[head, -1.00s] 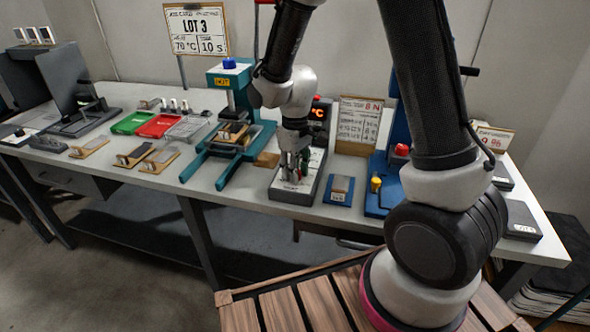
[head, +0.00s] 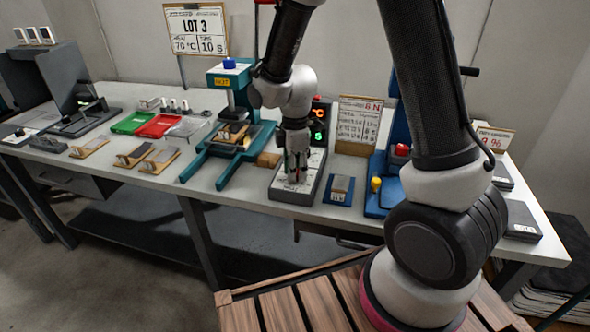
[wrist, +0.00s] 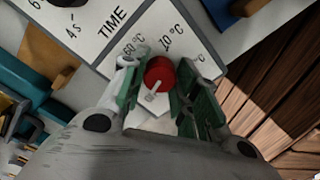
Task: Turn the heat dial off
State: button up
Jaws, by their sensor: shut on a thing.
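The heat dial (wrist: 159,72) is a round red knob with a pale pointer, on a white panel (wrist: 196,45) printed with °C marks. My gripper (wrist: 158,86) has its green-padded fingers on both sides of the knob, shut on it. The pointer points down, towards my palm, in the wrist view. In the head view my gripper (head: 297,172) reaches down onto the control box (head: 283,193), and the dial is hidden behind the fingers. A display (head: 318,124) behind it shows an orange °C above a green sign.
A dark dial (wrist: 66,3) sits beyond the TIME lettering. The teal press (head: 231,105) stands left of the control box.

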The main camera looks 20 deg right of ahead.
jog(key=shift+w+n, duration=0.1)
jog(key=shift+n, duration=1.2)
jog(key=o, duration=1)
jog(key=shift+o, duration=0.2)
jog(key=shift+r, duration=0.1)
notch_tip(320, 180, up, 12)
